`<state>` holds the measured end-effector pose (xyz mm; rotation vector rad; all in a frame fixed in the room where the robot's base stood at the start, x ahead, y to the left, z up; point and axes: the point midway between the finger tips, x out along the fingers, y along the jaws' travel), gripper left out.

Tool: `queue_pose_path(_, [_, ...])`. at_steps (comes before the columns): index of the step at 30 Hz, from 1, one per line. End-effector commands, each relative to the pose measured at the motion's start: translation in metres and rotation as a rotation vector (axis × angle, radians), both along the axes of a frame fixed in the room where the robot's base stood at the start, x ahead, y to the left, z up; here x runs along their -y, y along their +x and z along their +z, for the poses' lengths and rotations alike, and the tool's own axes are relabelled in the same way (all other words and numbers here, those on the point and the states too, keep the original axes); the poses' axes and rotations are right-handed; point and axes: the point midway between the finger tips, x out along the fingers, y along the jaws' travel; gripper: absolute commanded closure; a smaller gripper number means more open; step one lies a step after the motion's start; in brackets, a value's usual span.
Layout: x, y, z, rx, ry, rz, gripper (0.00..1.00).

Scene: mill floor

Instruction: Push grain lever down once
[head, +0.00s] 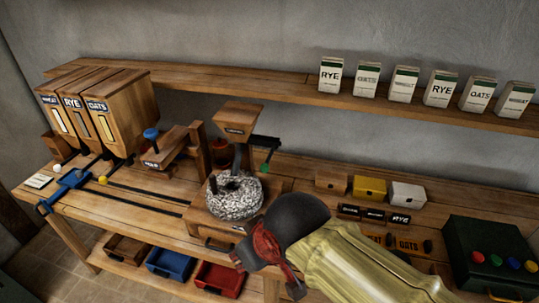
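No part is labelled as the grain lever. Three wooden grain bins (97,103), marked WHEAT, RYE and OATS, stand at the left, with short rods below; one ends in a yellow knob (103,180). A blue knob (150,133) tops a wooden device right of them. A dark lever with a green end (265,168) juts from beside the small hopper (238,115) above the round grey millstone (235,195). My gripper (264,262), dark with red parts, is in front of the mill's base, apart from these levers. Its fingertips are not clear.
A blue carriage (72,188) sits by dark rails on the bench. Brown, blue (171,263) and red bins stand on the lower shelf. Small boxes (369,188) and a dark green button case (497,250) are right. Labelled packets line the wall shelf (290,90).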

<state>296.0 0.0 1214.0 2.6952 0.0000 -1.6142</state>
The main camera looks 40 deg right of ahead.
Motion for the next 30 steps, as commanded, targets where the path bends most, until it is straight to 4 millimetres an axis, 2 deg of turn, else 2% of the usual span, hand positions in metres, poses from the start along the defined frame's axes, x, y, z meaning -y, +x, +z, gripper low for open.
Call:
queue_pose_path(12, [0.0,0.0,0.0,0.0,0.0,0.0,0.99])
queue_pose_path(30, [0.0,0.0,0.0,0.0,0.0,0.0,1.0])
